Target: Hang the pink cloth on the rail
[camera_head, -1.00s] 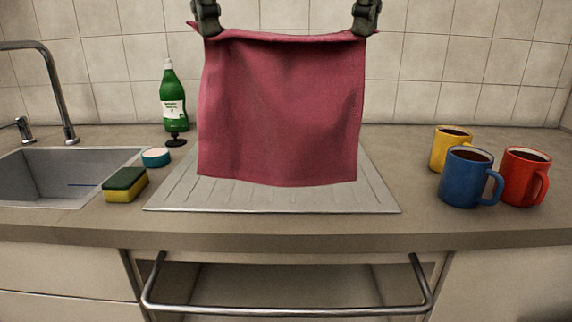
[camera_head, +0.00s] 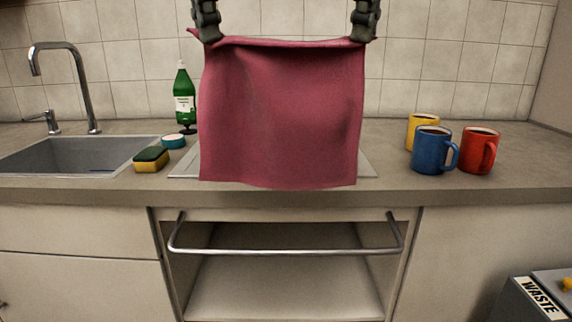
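The pink cloth (camera_head: 281,115) hangs spread out between my two grippers, its lower edge in front of the counter top. My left gripper (camera_head: 210,38) is shut on its top left corner. My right gripper (camera_head: 361,38) is shut on its top right corner. The metal rail (camera_head: 285,251) is a bar fixed across the front of the cabinet below the counter edge. The rail is bare, and the cloth is above it and apart from it in the picture.
Blue (camera_head: 433,151), red (camera_head: 479,152) and yellow (camera_head: 420,124) mugs stand on the counter at the right. A sponge (camera_head: 151,159), a green bottle (camera_head: 183,98) and the sink (camera_head: 75,155) are at the left. The drainboard (camera_head: 367,170) is partly hidden by the cloth. A waste bin (camera_head: 524,302) stands lower right.

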